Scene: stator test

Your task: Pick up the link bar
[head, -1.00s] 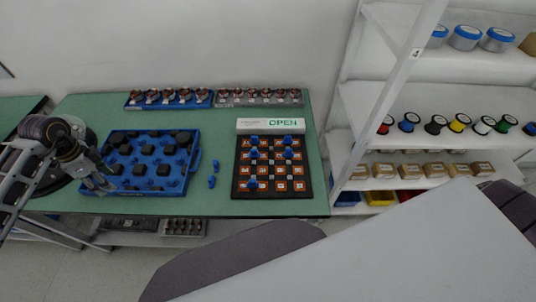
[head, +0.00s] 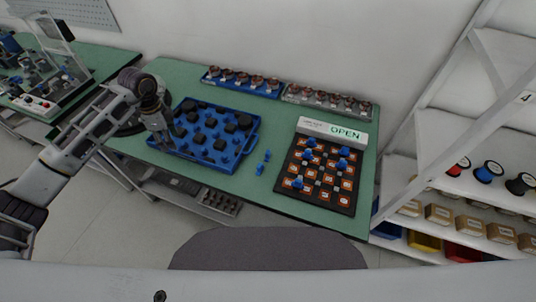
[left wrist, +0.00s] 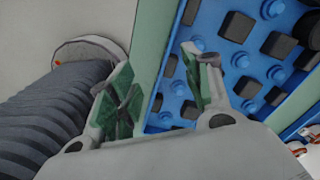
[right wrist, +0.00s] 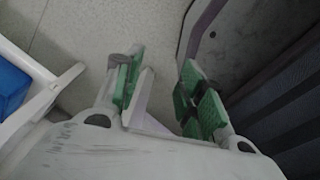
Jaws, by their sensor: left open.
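Small blue parts (head: 264,160) lie on the green table between the blue tray and the dark board; I cannot tell whether one is the link bar. The blue tray (head: 246,152) holds several dark blocks and blue pegs. My left gripper (head: 166,138) is at the tray's left edge. In the left wrist view, my left gripper (left wrist: 155,68) is open and empty, with the tray (left wrist: 205,75) beyond its fingers. My right gripper (right wrist: 162,68) is open with no part between its fingers, above the pale floor, and is out of the head view.
A dark board (head: 350,209) with orange squares and blue pieces sits to the right, below an OPEN sign (head: 333,131). Racks of copper-coloured parts (head: 240,81) stand along the back. A white shelf (head: 436,143) stands at right. Another table (head: 92,62) is at left.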

